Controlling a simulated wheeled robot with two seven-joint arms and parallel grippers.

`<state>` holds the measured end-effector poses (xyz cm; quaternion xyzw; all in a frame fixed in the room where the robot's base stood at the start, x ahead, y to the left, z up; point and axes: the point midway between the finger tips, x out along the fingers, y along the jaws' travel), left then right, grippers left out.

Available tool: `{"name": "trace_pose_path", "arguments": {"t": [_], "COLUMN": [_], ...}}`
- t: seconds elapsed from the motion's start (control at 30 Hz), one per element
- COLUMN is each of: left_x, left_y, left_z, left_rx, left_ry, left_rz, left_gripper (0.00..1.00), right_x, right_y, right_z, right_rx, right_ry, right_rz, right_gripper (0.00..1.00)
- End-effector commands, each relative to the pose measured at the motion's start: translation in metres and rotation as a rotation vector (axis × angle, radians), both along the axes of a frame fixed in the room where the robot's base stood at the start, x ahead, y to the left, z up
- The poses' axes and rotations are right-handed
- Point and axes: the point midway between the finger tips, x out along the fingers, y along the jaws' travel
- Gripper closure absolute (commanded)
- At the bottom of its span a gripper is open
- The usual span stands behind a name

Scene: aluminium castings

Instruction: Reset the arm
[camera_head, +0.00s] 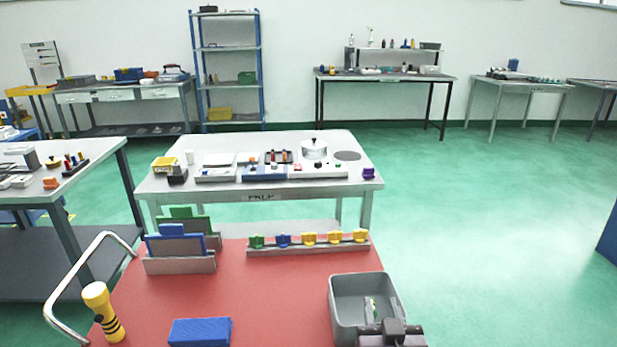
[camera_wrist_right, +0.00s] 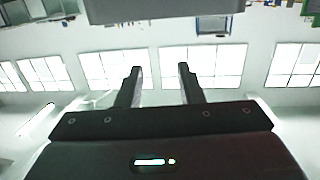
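My right gripper (camera_head: 391,326) shows at the bottom of the head view, overlapping the near right corner of a grey bin (camera_head: 338,308). In the right wrist view the two dark fingers of this gripper (camera_wrist_right: 160,75) stand apart with nothing between them, so it is open and empty. That view looks toward bright windows, with the room upside down. My left gripper and arm are in neither view.
A red-topped cart (camera_head: 275,290) holds the bin, a rack with coloured pieces (camera_head: 308,244), upright panels (camera_head: 180,250), a blue block (camera_head: 200,331) and a yellow flashlight (camera_head: 103,311). Behind stands a white worktable (camera_head: 300,188). Green floor is clear at right.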

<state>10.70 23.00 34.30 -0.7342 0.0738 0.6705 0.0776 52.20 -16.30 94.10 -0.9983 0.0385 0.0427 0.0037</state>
Motion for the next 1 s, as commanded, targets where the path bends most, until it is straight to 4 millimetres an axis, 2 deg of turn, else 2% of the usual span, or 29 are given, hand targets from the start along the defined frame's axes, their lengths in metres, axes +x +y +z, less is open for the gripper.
{"name": "trace_pose_path", "arguments": {"t": [0.17, 0.3, 0.4, 0.6, 0.83, 1.0], "left_x": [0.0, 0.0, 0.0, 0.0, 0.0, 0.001], "left_y": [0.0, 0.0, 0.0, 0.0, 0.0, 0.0], "left_z": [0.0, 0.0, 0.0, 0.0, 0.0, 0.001], "left_rx": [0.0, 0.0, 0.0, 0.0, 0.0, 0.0], "left_ry": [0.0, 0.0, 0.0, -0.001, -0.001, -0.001], "left_rz": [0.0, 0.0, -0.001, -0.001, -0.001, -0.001], "left_gripper": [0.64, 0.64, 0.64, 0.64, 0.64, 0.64], "right_x": [-0.03, -0.071, -0.1, -0.149, -0.202, -0.186], "right_y": [0.002, 0.0, -0.004, -0.016, -0.033, -0.029], "right_z": [-0.044, -0.077, -0.092, -0.108, -0.115, -0.167], "right_rx": [0.017, 0.012, -0.003, -0.041, -0.093, -0.088], "right_ry": [0.292, 0.562, 0.719, 0.96, 1.192, 1.202], "right_rz": [0.104, 0.171, 0.195, 0.208, 0.195, 0.199], "right_gripper": [0.66, 0.66, 0.66, 0.66, 0.66, 0.66]}}
